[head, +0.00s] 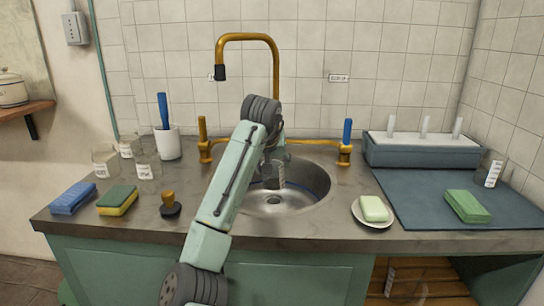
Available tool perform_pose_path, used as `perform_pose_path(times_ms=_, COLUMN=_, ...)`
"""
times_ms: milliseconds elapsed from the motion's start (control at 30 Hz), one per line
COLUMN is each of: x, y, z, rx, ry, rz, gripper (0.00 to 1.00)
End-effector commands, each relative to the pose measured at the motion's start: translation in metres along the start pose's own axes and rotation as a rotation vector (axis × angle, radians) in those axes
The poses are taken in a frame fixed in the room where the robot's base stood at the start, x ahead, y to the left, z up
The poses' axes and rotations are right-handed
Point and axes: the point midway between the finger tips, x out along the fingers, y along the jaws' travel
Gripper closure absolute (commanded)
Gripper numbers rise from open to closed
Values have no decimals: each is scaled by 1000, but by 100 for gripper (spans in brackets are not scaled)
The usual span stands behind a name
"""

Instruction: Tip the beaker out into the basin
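The round steel basin (312,192) is sunk into the counter in the middle of the head view. My gripper (268,170) is over the basin, partly hidden behind my own arm. A clear beaker (279,174) with a pale label is at the fingers, and they look shut on it. It appears roughly upright, above the basin floor and inside the rim's outline. Its contents are too small to make out.
More labelled glass beakers stand on the counter at left (149,168) and at far right (491,168). A brass faucet (276,70) arches behind my arm.

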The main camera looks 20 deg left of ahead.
Motion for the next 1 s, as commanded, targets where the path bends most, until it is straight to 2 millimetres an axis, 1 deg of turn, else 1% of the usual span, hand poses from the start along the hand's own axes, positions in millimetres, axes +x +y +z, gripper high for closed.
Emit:
perform_pose_path(times_ms=33, x=-4, y=1, z=-3, rx=5, ry=-10, rz=-6, gripper=86)
perform_pose_path(times_ms=500, x=-3, y=0, z=-3, rx=38, ry=-95, rz=-58, gripper=86)
perform_pose_path(times_ms=800, x=-2, y=0, z=-1, rx=40, ry=-100, rz=-61, gripper=86)
perform_pose_path(times_ms=1000, x=-4, y=2, z=-4, rx=40, ry=-99, rz=-60, gripper=86)
